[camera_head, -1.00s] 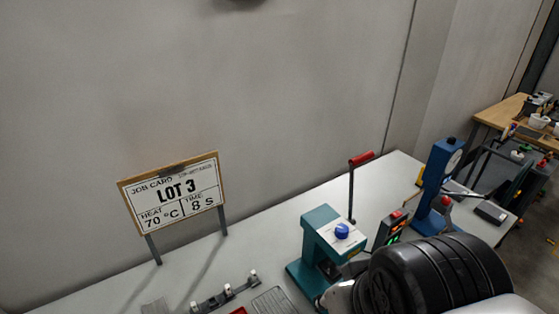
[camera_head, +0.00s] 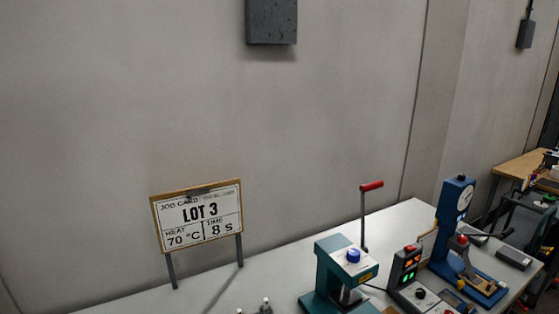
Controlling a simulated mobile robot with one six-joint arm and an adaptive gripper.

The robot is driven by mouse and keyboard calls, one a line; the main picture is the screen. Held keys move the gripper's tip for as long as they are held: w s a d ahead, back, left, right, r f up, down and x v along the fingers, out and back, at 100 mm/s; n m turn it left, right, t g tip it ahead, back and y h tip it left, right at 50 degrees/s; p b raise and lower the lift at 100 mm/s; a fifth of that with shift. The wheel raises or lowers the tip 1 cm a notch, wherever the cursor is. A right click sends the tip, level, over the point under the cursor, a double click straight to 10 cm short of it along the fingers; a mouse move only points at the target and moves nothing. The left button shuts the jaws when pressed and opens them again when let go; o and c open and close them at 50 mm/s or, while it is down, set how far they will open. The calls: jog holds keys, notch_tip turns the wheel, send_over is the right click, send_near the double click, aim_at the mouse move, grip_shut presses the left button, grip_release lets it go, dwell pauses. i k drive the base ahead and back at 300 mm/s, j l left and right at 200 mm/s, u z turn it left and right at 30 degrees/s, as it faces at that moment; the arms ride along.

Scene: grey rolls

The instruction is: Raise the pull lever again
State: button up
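The pull lever (camera_head: 363,218) is a thin grey rod with a red grip (camera_head: 371,186) at its top. It stands upright behind the teal press (camera_head: 343,270), with the grip pointing right. The press has a blue knob on its white top, and its lower part is cut off by the picture's bottom edge.
A control box (camera_head: 408,262) with red and green lit displays stands right of the press. A blue gauge stand (camera_head: 452,218) is farther right. A job card (camera_head: 199,217) reads LOT 3, 70 °C, 8 s. The white bench (camera_head: 240,295) is partly clear near the card.

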aim_at(508, 232)
jog(key=z, duration=1.55)
jog(key=i+l+u, duration=0.3)
jog(key=i+l, duration=0.65)
jog(key=i, duration=0.3)
jog(key=i+l+u, duration=0.25)
jog(key=i+l, duration=0.85)
